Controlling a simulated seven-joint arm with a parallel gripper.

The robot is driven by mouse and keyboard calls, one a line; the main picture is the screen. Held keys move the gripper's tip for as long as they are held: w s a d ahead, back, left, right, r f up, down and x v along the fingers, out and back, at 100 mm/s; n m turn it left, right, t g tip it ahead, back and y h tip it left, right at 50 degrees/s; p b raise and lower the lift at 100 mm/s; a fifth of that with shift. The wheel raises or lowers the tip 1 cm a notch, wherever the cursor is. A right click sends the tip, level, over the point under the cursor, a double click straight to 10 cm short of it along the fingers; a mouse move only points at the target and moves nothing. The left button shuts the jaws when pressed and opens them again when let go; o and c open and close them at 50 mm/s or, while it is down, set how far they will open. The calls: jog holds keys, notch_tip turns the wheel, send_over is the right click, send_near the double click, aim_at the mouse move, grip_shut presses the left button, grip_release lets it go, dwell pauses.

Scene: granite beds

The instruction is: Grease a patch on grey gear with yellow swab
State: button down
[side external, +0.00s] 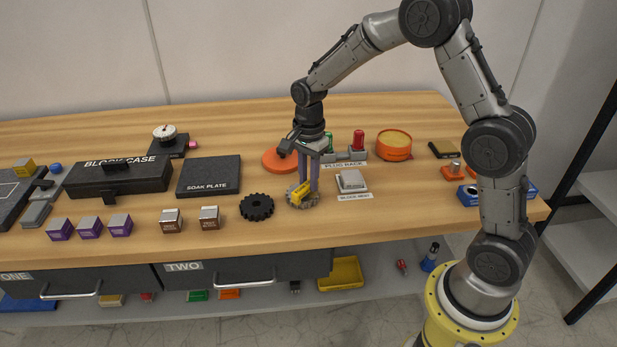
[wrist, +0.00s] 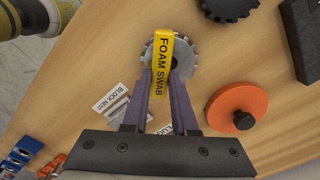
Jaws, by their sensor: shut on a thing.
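The yellow swab (side external: 301,192), labelled FOAM SWAB in the wrist view (wrist: 162,65), is between the fingers of my gripper (side external: 308,183). My gripper, also in the wrist view (wrist: 164,88), is shut on it. The grey gear (side external: 306,201) lies on the wooden table right below the swab. In the wrist view the grey gear (wrist: 184,56) is partly hidden behind the swab and fingers. The swab overlaps the gear in both views; I cannot tell whether it touches it. Any grease patch is not distinguishable.
A black gear (side external: 257,207) lies just left of the grey gear. A block nest (side external: 351,182) is close on the right. An orange lidded disc (side external: 279,160) and the plug rack (side external: 345,157) are behind. The soak plate (side external: 209,176) is farther left. Bare table lies in front.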

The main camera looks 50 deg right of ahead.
jog(key=shift+w+a, duration=0.8)
jog(key=shift+w, duration=0.15)
jog(key=shift+w+a+r, duration=0.1)
jog(key=shift+w+r, duration=0.05)
jog(key=shift+r, duration=0.05)
notch_tip(320, 180, up, 8)
jog(key=shift+f, duration=0.2)
